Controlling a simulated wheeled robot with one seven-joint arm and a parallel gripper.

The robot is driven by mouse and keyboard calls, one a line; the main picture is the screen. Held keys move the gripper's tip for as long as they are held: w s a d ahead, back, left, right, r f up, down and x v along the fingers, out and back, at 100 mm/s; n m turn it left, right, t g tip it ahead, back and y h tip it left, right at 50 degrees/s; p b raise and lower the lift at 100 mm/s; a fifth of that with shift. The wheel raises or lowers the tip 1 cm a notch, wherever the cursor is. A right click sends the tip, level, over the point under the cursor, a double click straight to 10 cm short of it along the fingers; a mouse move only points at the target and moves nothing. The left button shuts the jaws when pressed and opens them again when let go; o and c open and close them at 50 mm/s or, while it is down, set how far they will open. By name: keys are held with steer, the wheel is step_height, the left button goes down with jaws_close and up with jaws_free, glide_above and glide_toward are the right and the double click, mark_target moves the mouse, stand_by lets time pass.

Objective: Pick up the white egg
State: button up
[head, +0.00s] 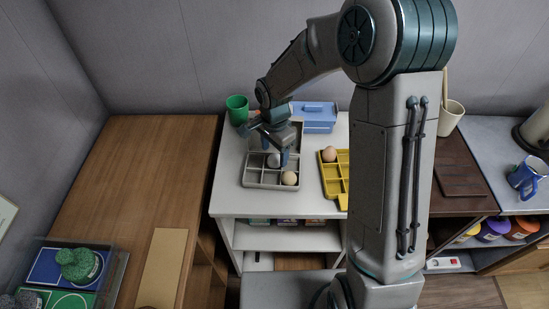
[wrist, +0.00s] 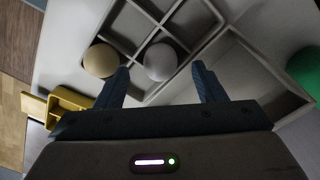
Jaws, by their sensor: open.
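The white egg (head: 273,160) sits in a compartment of the grey divided tray (head: 262,186) on the white counter. In the wrist view the white egg (wrist: 160,61) appears just beyond the fingertips, between the lines of the two fingers. My gripper (head: 267,148) is over the tray, pointing down, with nothing held. In the wrist view my gripper (wrist: 163,78) has its dark blue fingers wide apart. A tan egg (head: 289,178) lies in a nearby compartment; it also shows in the wrist view (wrist: 101,60), close to the left finger.
A yellow divided tray (head: 332,182) with another tan egg (head: 329,154) stands to the right. A grey open tray (wrist: 262,82) adjoins the divided one. A green cup (head: 237,110) and a blue box (head: 318,115) stand behind. The wooden top at left is mostly clear.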

steer(key=shift+f, duration=0.9)
steer(key=c, duration=0.7)
steer(key=shift+o, duration=0.2)
steer(key=shift+w+r, duration=0.1)
steer(key=shift+r, duration=0.05)
